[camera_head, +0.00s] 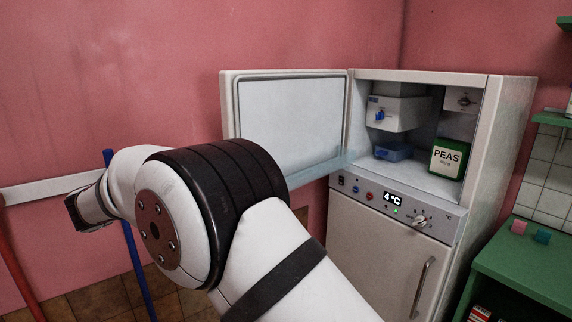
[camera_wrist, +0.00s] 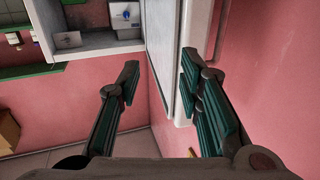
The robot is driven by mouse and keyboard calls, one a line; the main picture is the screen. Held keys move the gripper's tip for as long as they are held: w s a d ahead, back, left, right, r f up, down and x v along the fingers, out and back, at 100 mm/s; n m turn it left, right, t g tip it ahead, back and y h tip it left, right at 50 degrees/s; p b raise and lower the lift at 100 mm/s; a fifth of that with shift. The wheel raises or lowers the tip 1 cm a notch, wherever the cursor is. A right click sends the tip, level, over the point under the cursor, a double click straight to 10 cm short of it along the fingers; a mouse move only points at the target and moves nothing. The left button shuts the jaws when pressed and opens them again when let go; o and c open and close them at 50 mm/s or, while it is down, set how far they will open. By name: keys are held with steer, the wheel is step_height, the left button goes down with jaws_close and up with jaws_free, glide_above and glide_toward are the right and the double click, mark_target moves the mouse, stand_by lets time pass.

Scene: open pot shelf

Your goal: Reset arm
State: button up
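My gripper (camera_wrist: 160,66) is open and empty in the wrist view, its two dark green-padded fingers spread wide apart. Nothing lies between the fingers but a stretch of pink wall and the edge of a pale door behind. In the head view my white arm reaches up from the bottom and bends away to the left. Its far end is at the left, in front of the pink wall, and the fingers cannot be made out there.
A white fridge (camera_head: 396,236) stands at the right, its upper door (camera_head: 290,110) swung open to the left, close behind my arm. Inside are a PEAS box (camera_head: 448,159) and a blue tray (camera_head: 392,152). A green counter (camera_head: 525,262) stands right of it. Red and blue poles (camera_head: 141,285) stand at the left.

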steer(key=w+d+r+n+t+y, duration=0.2)
steer(key=w+d+r+y, duration=0.15)
steer(key=r, duration=0.35)
steer(key=w+d+r+n+t+y, duration=0.1)
steer(key=w+d+r+t+y, duration=0.1)
steer(key=r+y, duration=0.35)
steer(key=s+d+r+n+g+y, duration=0.1)
steer(key=s+d+r+n+y, duration=0.4)
steer(key=d+r, duration=0.15)
steer(key=s+d+f+g+h, duration=0.1)
steer(key=s+d+f+g, duration=0.3)
steer(key=s+d+f, duration=0.4)
steer(key=s+d+f+g+h, duration=0.1)
steer(key=s+d+f+g, duration=0.3)
steer(key=s, duration=1.4)
steer(key=s+d+f+m+g+h, duration=0.1)
steer(key=s+d+f+g, duration=0.4)
steer(key=s+d+f, duration=0.7)
steer(key=s+d, duration=0.1)
steer(key=d, duration=0.2)
steer(key=shift+h, duration=0.4)
steer(key=shift+d+f, duration=0.1)
